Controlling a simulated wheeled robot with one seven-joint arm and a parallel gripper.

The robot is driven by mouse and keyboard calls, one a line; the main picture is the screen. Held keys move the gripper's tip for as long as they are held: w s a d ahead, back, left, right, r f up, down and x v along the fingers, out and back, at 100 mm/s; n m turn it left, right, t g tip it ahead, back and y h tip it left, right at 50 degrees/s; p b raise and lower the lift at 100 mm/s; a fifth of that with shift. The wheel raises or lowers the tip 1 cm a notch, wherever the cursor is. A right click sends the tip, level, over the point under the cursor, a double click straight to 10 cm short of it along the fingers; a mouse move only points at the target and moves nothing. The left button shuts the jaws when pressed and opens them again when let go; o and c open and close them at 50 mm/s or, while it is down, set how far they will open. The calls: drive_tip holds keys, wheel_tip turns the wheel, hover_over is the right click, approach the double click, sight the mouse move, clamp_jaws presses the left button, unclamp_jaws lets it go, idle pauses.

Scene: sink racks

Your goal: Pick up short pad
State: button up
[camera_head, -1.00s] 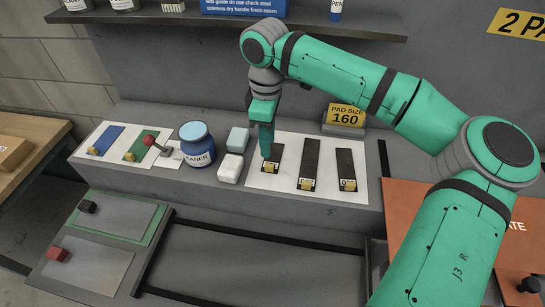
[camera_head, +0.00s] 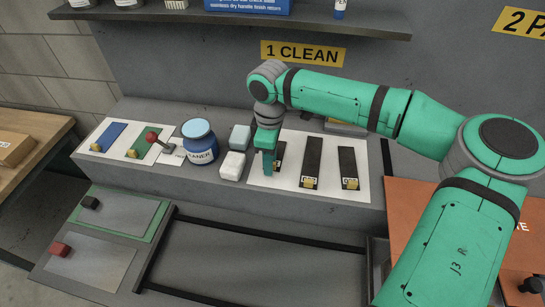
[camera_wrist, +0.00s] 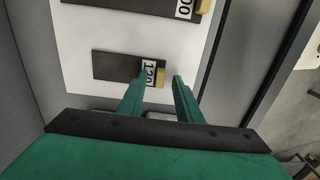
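The short pad is the small black strip marked 120 with a yellow tab, leftmost of three on a white sheet. In the head view the short pad (camera_head: 281,156) is partly hidden behind my gripper (camera_head: 268,172). In the wrist view the short pad (camera_wrist: 117,66) lies flat, with its yellow tab (camera_wrist: 160,78) at the right end. My gripper (camera_wrist: 159,77) is open. One fingertip appears by the label and the other just right of the tab, so the tab shows between them. I cannot tell whether either finger touches it.
Two longer black pads (camera_head: 311,162) (camera_head: 347,167) lie to the right. White and pale blue blocks (camera_head: 232,165) (camera_head: 240,137) and a blue cleaner jar (camera_head: 199,146) stand close on the left. A shelf (camera_head: 230,20) runs above; a step drops off in front.

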drive_tip(key=shift+d, duration=0.3)
clamp_jaws()
drive_tip(key=shift+a+r, duration=0.1)
drive_tip(key=shift+r, duration=0.05)
drive_tip(key=shift+r, duration=0.6)
drive_tip(key=s+r, duration=1.1)
drive_tip(key=s, duration=0.3)
drive_tip(key=shift+d+r, duration=0.3)
drive_tip(key=shift+d, duration=0.1)
